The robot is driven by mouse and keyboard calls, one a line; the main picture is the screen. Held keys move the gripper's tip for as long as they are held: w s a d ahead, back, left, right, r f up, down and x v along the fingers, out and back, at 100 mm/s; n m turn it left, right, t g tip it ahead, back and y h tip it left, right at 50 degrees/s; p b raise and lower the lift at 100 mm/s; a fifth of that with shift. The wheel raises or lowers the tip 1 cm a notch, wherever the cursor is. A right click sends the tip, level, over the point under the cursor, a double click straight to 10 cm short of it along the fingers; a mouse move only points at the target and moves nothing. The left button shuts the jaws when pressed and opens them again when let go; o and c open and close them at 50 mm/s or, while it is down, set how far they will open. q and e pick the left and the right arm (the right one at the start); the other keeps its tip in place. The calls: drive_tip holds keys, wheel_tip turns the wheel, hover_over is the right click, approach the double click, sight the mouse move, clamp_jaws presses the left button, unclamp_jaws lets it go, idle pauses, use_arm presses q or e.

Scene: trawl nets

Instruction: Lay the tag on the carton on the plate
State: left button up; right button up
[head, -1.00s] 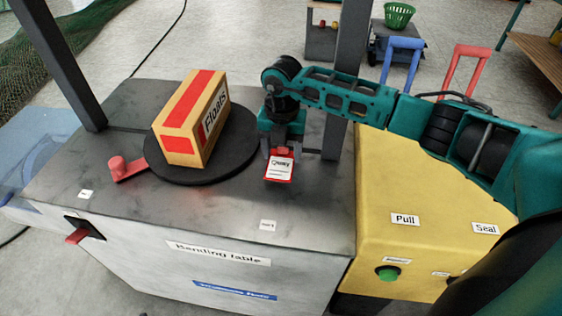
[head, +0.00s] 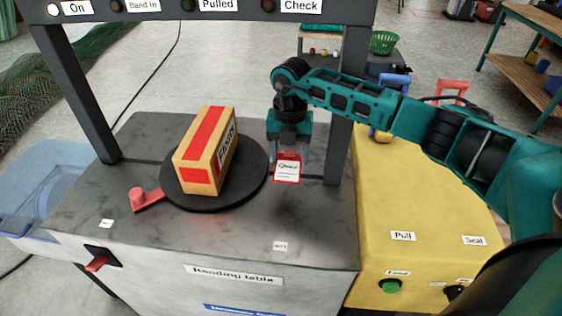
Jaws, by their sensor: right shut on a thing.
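The tag (head: 287,171) is white with a red border and some print. My right gripper (head: 288,151) is shut on the tag's upper edge and holds it hanging, to the right of the plate and apart from the carton. How high the tag is above the table is hard to tell. My left gripper is not in view.
The grey banding table (head: 150,232) has a red lever (head: 145,199) beside the plate and a dark frame (head: 83,95) arching over it. A yellow cabinet (head: 420,200) stands at the right.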

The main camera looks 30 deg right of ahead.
drive_tip(key=shift+r, duration=0.8)
drive_tip(key=n, duration=0.1)
drive_tip(key=a+n, duration=0.1)
drive_tip(key=n, duration=0.1)
drive_tip(key=shift+s+r, duration=0.2)
drive_tip(key=shift+r, duration=0.15)
drive_tip(key=s+a+r+n, duration=0.1)
drive_tip(key=n, duration=0.4)
drive_tip(key=a+r+n, duration=0.1)
drive_tip(key=a+n, duration=0.1)
drive_tip(key=n, duration=0.3)
drive_tip(key=s+a+r+n, duration=0.1)
drive_tip(key=a+n, duration=0.1)
drive_tip(key=n, duration=0.3)
drive_tip(key=shift+s, duration=0.3)
drive_tip(key=s+a+r+n, duration=0.1)
drive_tip(key=s+a+n, duration=0.2)
drive_tip(key=n, duration=0.9)
drive_tip(key=s+a+r+n, duration=0.2)
drive_tip(key=s+n, duration=0.1)
drive_tip(key=n, duration=1)
drive_tip(key=shift+a+r, duration=0.3)
drive_tip(key=shift+a, duration=0.1)
drive_tip(key=shift+s, duration=0.15)
